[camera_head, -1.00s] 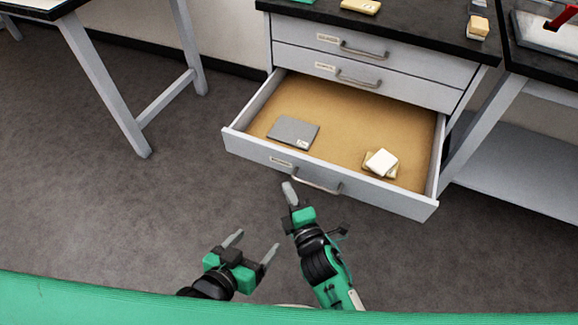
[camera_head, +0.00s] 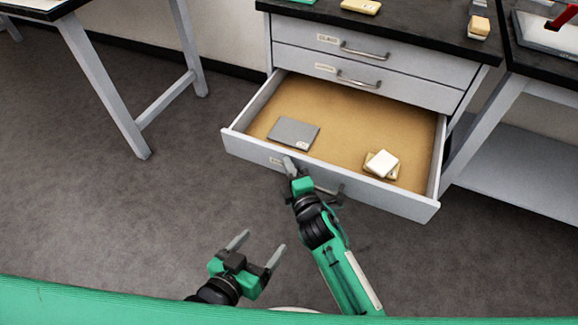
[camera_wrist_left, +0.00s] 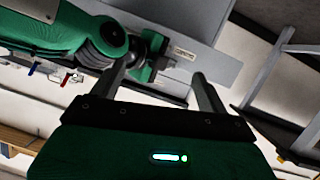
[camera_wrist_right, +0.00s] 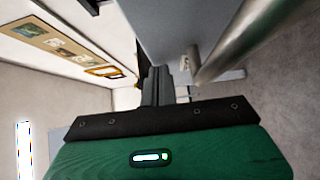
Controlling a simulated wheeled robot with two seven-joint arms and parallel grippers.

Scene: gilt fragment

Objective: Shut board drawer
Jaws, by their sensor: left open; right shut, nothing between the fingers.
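The board drawer (camera_head: 400,204) is the lowest drawer of a grey cabinet and stands pulled far out. It holds a grey board (camera_head: 293,133) and a small stack of pale blocks (camera_head: 381,164). My right gripper (camera_head: 290,165) is shut and empty at the drawer's front face, left of its handle (camera_head: 325,190); contact cannot be told. In the right wrist view the handle (camera_wrist_right: 232,45) is a metal bar close beside the shut fingers (camera_wrist_right: 157,85). My left gripper (camera_head: 262,244) is open and empty, lower and apart from the drawer. The left wrist view shows its spread fingers (camera_wrist_left: 160,92).
Two shut drawers (camera_head: 375,75) sit above, under a dark worktop (camera_head: 420,30) with small blocks on it. A white-legged table (camera_head: 100,75) stands at left, and a shelf bench (camera_head: 520,160) at right. The floor (camera_head: 130,220) left of the drawer is clear.

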